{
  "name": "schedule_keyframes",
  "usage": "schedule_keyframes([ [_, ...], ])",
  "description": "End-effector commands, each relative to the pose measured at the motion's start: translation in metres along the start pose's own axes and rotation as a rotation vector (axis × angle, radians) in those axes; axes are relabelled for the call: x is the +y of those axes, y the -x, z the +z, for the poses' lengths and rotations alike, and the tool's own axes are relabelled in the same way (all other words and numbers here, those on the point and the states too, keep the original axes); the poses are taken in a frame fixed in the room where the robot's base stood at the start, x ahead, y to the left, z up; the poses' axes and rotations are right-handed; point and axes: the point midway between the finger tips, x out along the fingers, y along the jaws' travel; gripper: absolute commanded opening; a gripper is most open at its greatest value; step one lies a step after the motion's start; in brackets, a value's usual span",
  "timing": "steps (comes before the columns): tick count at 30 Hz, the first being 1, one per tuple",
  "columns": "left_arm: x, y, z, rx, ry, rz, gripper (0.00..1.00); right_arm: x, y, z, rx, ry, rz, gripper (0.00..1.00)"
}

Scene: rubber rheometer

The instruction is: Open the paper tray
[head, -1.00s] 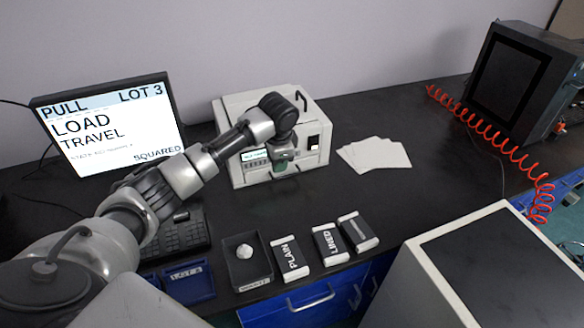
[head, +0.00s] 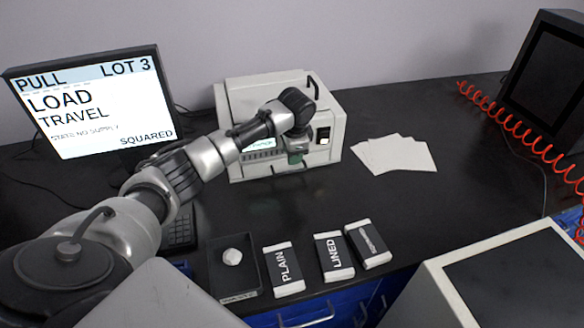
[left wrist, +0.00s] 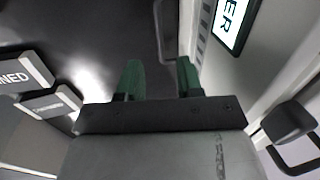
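The white printer-like machine (head: 235,120) stands at the back middle against the wall. Its front has a small lit display (head: 262,143), whose visible letters end in "ER" in the left wrist view (left wrist: 232,22). A thin grey handle-like bar (left wrist: 159,30) runs along the machine's lower front, just beyond my fingertips. My left gripper (left wrist: 160,78) has green fingers spread apart with nothing seen between them. In the head view my left gripper (head: 295,158) is close to the machine's front, and my arm covers part of that front. The paper tray itself is not clearly visible. My right gripper is out of view.
Loose white sheets (head: 395,155) lie right of the machine. Several labelled packs, including PLAIN (head: 287,285) and LINED (head: 335,272), lie at the front edge beside a black tray (head: 218,270) holding a white lump. A monitor (head: 95,105) stands left.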

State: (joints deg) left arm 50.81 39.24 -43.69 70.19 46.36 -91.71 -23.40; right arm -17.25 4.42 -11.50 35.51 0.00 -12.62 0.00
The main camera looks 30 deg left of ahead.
Motion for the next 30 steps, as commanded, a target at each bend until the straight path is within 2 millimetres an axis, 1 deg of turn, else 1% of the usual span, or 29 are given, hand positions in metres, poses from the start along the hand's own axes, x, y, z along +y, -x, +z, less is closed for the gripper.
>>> schedule_keyframes([
  [1, 0.001, -0.011, 0.000, -0.003, -0.001, 0.003, 0.36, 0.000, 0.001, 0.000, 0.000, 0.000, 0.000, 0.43],
  [3, 0.001, -0.025, 0.000, -0.004, 0.000, 0.003, 0.36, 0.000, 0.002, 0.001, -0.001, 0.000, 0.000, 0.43],
  [6, 0.001, -0.043, 0.000, -0.003, 0.000, 0.002, 0.36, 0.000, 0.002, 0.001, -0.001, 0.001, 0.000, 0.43],
  [10, 0.001, -0.060, 0.000, -0.002, 0.000, 0.001, 0.36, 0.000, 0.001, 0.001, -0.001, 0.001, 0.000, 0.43],
  [15, 0.001, -0.071, 0.000, -0.001, -0.001, -0.001, 0.36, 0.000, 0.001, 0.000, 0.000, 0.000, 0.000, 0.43],
  [23, 0.001, -0.072, 0.000, -0.001, -0.002, -0.001, 0.36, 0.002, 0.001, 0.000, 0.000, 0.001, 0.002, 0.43],
  [24, 0.001, -0.072, 0.000, -0.001, -0.002, -0.001, 0.33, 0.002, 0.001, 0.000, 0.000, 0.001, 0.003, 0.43],
  [26, 0.001, -0.072, 0.000, -0.001, -0.001, -0.001, 0.24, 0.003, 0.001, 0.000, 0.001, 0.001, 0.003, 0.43],
  [30, 0.001, -0.072, 0.000, -0.001, -0.001, -0.001, 0.02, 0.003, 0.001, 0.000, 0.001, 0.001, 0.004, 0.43],
])
